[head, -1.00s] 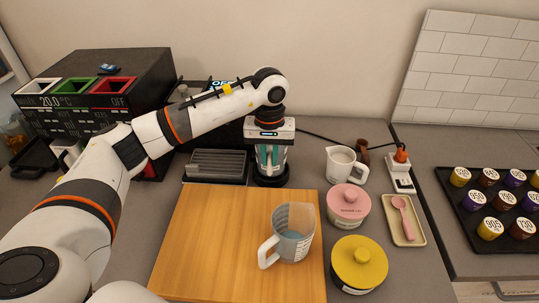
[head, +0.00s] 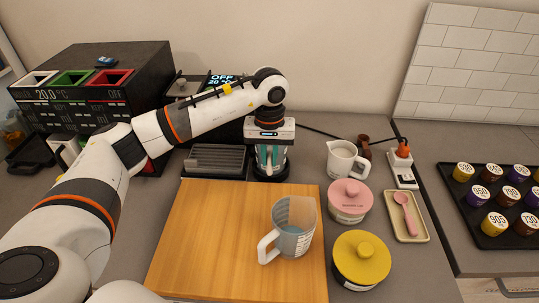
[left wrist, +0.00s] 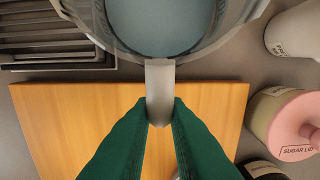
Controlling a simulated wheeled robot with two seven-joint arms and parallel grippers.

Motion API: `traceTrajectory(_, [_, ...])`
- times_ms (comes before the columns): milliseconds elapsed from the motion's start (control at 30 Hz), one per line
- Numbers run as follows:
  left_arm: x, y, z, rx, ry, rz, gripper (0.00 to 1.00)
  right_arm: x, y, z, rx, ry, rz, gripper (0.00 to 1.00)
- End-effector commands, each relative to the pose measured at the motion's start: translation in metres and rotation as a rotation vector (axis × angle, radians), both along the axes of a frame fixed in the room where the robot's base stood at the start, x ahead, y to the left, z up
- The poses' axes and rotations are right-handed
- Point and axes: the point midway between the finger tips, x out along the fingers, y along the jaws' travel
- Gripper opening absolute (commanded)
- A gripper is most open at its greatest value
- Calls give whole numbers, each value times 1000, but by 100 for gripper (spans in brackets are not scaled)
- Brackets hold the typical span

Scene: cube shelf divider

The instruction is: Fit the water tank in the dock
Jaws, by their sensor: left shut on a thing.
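The water tank is a clear vessel with bluish water and a pale handle (left wrist: 160,88) in the left wrist view. My left gripper (left wrist: 160,108), with green fingers, is shut on that handle. In the head view, my left gripper (head: 268,157) points down in front of the tank (head: 285,160), which shows only at its edges. A round black base (head: 270,177) shows directly below the tank; whether this is the dock, and whether the tank touches it, I cannot tell. A dark machine with a lit "OFF 20 °C" screen (head: 222,81) stands behind my arm. My right gripper is out of view.
A grey drip tray (head: 215,160) lies left of the tank. A wooden board (head: 200,235) in front holds a clear measuring jug (head: 292,235). Right of it are a white jug (head: 342,162), a pink-lidded jar (head: 349,200) and a yellow-lidded jar (head: 361,262).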

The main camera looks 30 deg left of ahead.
Motion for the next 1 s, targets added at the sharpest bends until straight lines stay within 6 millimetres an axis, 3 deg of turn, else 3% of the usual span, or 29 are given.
traceTrajectory(200, [0, 0, -4, -1, -3, 0, 0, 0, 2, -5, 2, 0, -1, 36])
traceTrajectory(233, [1, 0, -4, 0, -4, 0, 16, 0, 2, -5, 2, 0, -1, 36])
traceTrajectory(400, [0, 0, -4, 0, -2, 0, 40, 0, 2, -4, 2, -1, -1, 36])
traceTrajectory(700, [0, 0, -4, 0, 2, 0, 40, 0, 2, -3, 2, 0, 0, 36])
traceTrajectory(1000, [0, 0, 23, 0, 0, 0, 40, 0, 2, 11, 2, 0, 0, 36])
